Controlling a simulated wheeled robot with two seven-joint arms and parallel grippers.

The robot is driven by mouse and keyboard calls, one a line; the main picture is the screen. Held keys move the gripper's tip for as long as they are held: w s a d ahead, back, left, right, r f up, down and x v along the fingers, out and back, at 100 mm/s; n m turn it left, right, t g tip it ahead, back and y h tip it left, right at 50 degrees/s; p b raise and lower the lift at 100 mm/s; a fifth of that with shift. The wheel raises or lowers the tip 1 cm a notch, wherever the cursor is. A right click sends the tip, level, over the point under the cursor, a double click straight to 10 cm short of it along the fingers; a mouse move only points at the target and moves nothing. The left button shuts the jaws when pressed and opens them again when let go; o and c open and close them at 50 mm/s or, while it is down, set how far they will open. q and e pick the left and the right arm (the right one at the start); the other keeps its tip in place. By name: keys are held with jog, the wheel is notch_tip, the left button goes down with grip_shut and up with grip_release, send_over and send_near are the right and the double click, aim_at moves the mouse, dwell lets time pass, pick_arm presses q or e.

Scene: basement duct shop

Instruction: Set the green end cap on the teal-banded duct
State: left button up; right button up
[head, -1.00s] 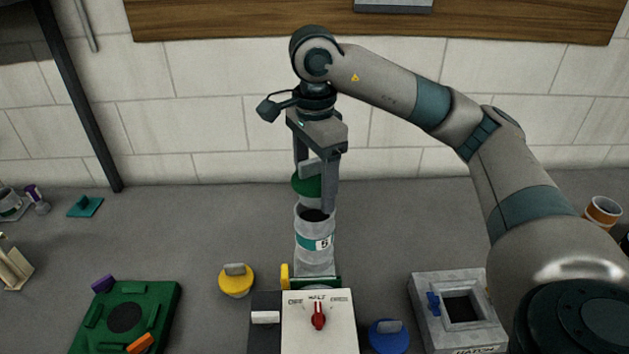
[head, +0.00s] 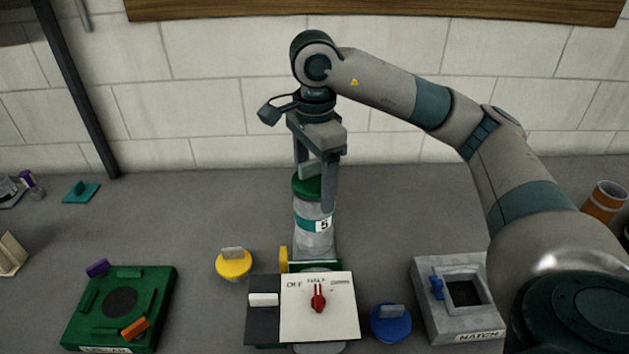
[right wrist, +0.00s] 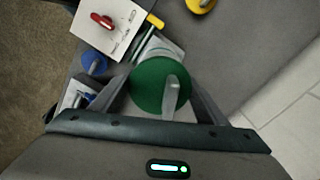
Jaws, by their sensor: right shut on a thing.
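The green end cap (head: 306,188) is at the top of the teal-banded duct (head: 313,237), which stands upright with a "5" label on its band. The cap covers the duct's mouth; whether it is fully seated I cannot tell. My right gripper (head: 317,186) is above the duct, pointing down, shut on the cap's grey handle. In the right wrist view the green cap (right wrist: 150,84) and its handle (right wrist: 172,95) lie between my fingers. The cap's far side is hidden. My left gripper is not in view.
A switch box with a red knob (head: 318,297) stands just in front of the duct. A yellow cap (head: 234,266) and a blue cap (head: 390,325) flank it. A green board (head: 82,308) lies left, a grey hatch box (head: 435,318) right.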

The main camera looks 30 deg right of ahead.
aim_at(314, 179)
jog(key=shift+b, duration=0.6)
dwell(1.3)
jog(key=shift+f+b, duration=0.55)
jog(key=shift+b, duration=0.05)
dwell(0.4)
jog(key=o, duration=0.8)
jog(key=shift+r, duration=0.1)
jog(key=shift+r+p, duration=4.2)
jog(key=shift+r, duration=1.2)
